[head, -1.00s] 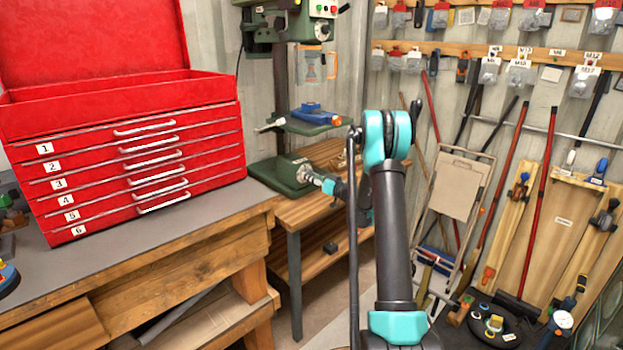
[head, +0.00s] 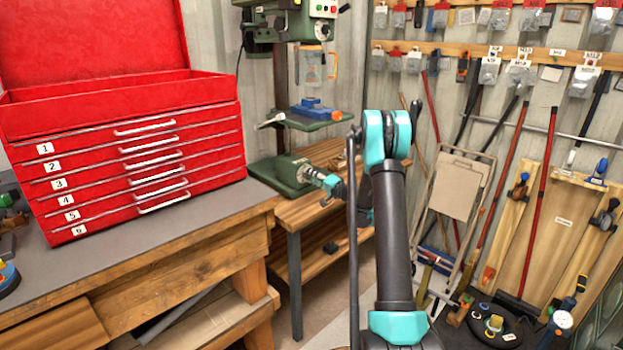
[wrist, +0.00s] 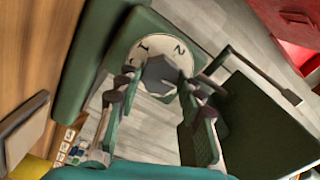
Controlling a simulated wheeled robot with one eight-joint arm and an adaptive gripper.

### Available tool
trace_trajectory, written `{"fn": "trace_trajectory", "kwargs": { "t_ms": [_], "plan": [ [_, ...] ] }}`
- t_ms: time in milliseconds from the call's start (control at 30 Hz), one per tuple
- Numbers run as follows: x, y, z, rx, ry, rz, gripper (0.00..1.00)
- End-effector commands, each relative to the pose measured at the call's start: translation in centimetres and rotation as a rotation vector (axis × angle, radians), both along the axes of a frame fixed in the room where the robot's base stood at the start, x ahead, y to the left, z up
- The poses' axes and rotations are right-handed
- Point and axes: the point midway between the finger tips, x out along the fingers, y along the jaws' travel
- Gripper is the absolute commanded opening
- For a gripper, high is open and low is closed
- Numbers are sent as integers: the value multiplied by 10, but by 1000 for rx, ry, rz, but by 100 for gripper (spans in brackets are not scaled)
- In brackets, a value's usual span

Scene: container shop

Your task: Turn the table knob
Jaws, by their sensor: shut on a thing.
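In the wrist view a grey faceted knob (wrist: 161,72) sits at the centre of a round white dial (wrist: 160,44) marked with numbers, 1 and 2 readable. The dial is on a green machine part. My gripper (wrist: 155,92) has a finger on either side of the knob and is shut on it. In the head view my gripper (head: 326,184) reaches left to the green drill press (head: 290,176), at its lower part. The knob itself is too small to make out there.
The drill press's upper table (head: 308,122) carries a blue vise (head: 314,108) above my gripper. A wooden bench (head: 295,212) stands under the machine. A red drawer chest (head: 120,150) is on the left workbench. Long tools lean at the right wall.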

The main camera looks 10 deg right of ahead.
Motion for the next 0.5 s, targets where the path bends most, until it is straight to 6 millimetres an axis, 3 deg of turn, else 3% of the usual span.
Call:
{"fn": "trace_trajectory", "kwargs": {
  "t_ms": [500],
  "plan": [
    [0,-2,0,145,106,-2,8]
  ]
}}
